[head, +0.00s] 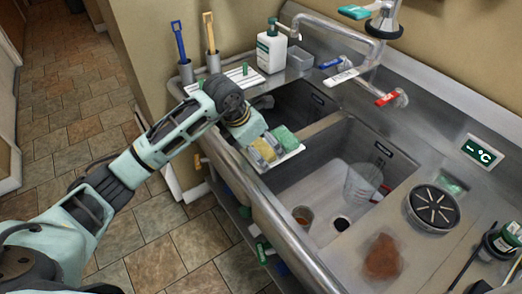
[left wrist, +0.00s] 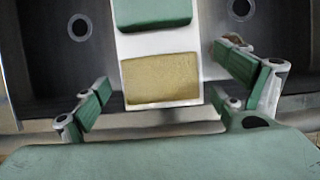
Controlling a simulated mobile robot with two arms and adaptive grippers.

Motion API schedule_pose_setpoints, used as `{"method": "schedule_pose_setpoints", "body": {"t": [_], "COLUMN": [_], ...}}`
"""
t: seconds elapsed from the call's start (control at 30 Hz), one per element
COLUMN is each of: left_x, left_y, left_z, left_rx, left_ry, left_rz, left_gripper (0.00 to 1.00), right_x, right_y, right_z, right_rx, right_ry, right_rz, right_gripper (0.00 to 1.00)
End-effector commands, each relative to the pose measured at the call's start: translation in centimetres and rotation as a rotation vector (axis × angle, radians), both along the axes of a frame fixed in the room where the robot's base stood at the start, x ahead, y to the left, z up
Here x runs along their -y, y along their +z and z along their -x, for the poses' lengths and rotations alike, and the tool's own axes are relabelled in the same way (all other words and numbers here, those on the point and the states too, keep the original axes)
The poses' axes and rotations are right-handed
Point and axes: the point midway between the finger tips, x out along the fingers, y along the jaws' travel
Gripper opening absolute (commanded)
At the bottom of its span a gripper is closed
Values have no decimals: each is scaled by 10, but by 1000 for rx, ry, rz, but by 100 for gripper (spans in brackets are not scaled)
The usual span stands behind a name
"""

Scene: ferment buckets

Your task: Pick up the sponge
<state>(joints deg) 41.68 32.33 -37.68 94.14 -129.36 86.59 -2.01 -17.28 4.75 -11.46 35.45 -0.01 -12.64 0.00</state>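A yellow sponge (head: 263,150) lies on a narrow white tray (head: 292,155) at the near edge of the sink. A green block (head: 285,139), perhaps a second sponge or pad, lies beside it on the same tray. My left gripper (head: 262,146) is over the yellow sponge. In the left wrist view its fingers (left wrist: 162,80) are spread wide, one on each side of the yellow sponge (left wrist: 160,79), with gaps on both sides. The green block (left wrist: 153,13) is farther ahead there. The left gripper is open and empty. My right gripper is not in view.
Sink basins lie on both sides of the tray; the right one holds a clear measuring jug (head: 362,183). A soap bottle (head: 271,50), a faucet (head: 345,45) and brushes in holders (head: 211,61) stand behind. A round black drain-like disc (head: 433,208) sits on the right counter.

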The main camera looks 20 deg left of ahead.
Motion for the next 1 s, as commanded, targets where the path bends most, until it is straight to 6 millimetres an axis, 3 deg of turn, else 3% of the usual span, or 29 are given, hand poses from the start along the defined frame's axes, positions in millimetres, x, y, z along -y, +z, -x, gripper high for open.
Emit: {"method": "schedule_pose_setpoints", "body": {"t": [0.37, 0.77, 1.0], "left_x": [0, 0, 0], "left_y": [0, 6, 41], "left_z": [0, 0, -2], "left_rx": [0, 1, 8], "left_ry": [0, 0, -1], "left_rz": [0, 1, 0], "left_gripper": [55, 55, 55], "right_x": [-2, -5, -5], "right_y": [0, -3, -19], "right_z": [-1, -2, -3], "right_rx": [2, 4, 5], "right_ry": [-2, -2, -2], "right_rz": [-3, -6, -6], "right_gripper": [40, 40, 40]}}
